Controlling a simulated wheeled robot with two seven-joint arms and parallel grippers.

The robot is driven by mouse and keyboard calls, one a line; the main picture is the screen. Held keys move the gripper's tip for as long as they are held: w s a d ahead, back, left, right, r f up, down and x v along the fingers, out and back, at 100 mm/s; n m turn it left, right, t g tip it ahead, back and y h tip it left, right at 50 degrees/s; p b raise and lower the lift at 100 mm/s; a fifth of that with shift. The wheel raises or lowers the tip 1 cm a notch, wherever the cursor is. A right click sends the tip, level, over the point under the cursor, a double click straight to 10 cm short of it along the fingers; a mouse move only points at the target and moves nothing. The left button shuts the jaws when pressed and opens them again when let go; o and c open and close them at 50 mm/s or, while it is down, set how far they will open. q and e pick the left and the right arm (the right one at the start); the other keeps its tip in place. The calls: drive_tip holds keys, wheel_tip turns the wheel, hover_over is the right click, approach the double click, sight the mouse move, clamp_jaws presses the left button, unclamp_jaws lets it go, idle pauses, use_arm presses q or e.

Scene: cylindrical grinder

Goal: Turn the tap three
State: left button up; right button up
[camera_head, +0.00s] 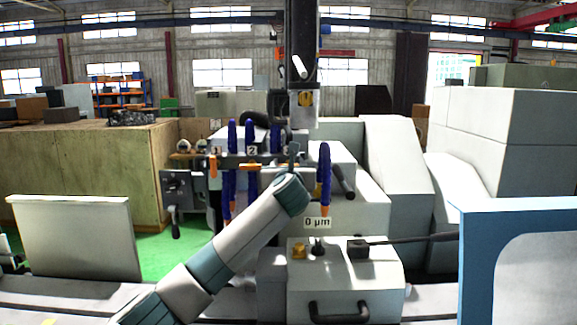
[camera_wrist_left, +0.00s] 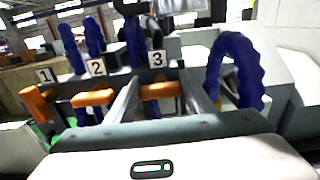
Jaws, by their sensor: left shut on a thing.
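Tap three has an orange handle (camera_wrist_left: 160,91) under the white label 3 (camera_wrist_left: 157,59) in the left wrist view. My left gripper (camera_wrist_left: 161,82) has one finger at each end of this handle and is shut on it. The handle lies roughly level across the view. In the head view my left gripper (camera_head: 292,160) is at the right end of the tap row, and the arm hides part of it. Tap two's orange handle (camera_wrist_left: 93,98) and tap one's orange handle (camera_wrist_left: 35,102) lie to the left. My right gripper is in neither view.
A thick blue hose (camera_wrist_left: 236,68) curves close to the right of my left gripper. Other blue hoses (camera_head: 230,170) hang by the taps. A grey box with a black handle (camera_head: 340,310) and a 0 µm display (camera_head: 317,223) stand at the lower right of the arm.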

use_arm(q)
drive_tip(key=shift+n, duration=0.3)
drive_tip(key=n+b, duration=0.1)
drive_tip(key=n, duration=0.2)
drive_tip(key=shift+a, duration=0.1)
drive_tip(key=n, duration=0.2)
drive_tip(key=n+b, duration=0.1)
drive_tip(key=n, duration=0.1)
drive_tip(key=shift+a+f+n, duration=0.15)
drive_tip(key=shift+n, duration=0.25)
drive_tip(key=n+b, duration=0.2)
drive_tip(key=n, duration=0.3)
drive_tip(key=shift+a+f+n, duration=0.1)
drive_tip(key=shift+f+n, duration=0.05)
drive_tip(key=shift+n, duration=0.15)
drive_tip(key=shift+n+b, duration=0.8)
drive_tip(key=shift+n, duration=1.1)
drive_tip(key=o, duration=1.1)
drive_tip(key=shift+f, duration=0.1)
drive_tip(key=shift+c, duration=0.2)
drive_tip(key=shift+s, duration=0.1)
